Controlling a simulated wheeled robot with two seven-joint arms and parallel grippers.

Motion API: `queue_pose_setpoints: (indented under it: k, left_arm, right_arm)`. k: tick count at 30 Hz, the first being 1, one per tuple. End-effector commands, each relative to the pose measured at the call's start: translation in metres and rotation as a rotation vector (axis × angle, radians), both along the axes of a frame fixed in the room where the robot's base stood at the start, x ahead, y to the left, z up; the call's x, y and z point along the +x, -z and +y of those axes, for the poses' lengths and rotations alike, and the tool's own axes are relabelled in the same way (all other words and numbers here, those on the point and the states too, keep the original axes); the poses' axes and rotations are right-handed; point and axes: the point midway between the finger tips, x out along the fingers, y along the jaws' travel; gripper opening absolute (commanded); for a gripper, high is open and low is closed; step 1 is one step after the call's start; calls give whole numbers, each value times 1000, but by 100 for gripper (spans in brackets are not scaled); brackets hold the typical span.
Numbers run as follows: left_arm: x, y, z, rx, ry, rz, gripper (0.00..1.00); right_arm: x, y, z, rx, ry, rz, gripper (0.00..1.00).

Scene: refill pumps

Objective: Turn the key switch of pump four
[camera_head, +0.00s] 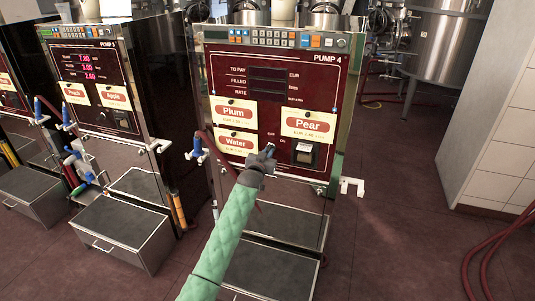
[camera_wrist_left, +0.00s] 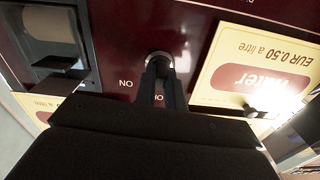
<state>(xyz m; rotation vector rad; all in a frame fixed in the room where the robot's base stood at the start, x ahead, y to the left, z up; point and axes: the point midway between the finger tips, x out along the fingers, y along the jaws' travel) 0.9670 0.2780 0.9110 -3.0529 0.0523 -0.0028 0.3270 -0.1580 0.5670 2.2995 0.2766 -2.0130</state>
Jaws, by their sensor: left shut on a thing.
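Pump four (camera_head: 345,75) stands in front of me with a dark red panel, and its display windows (camera_head: 267,81) are dark. My left gripper (camera_head: 269,151) reaches the lower middle of the panel. In the left wrist view, its fingers (camera_wrist_left: 161,84) are shut on the key switch (camera_wrist_left: 158,58), whose round metal collar shows at the fingertips. An ON mark shows upside down beside it, and another mark is partly hidden by the fingers. The key itself is mostly hidden, so I cannot tell its angle. My right gripper is not in view.
A receipt slot (camera_head: 304,153) sits right of the switch. Plum (camera_head: 233,112), Water (camera_head: 236,143) and Pear (camera_head: 307,124) cards surround it. Pump three (camera_head: 95,90), with lit red digits, stands left.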

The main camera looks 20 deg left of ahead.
Motion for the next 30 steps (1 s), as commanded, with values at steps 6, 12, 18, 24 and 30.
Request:
queue_pose_setpoints:
  k: [6,12,18,24,30]
  left_arm:
    - [0,2,-1,-76,1,6,0]
    - [0,2,-1,-102,0,6,0]
    - [0,2,-1,-105,0,7,0]
    - [0,3,-1,-105,0,7,17]
    - [0,2,0,-104,0,6,33]
  right_arm:
    - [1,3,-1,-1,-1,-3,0]
    - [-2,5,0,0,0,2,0]
    - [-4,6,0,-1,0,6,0]
    - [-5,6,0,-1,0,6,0]
    - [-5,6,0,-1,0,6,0]
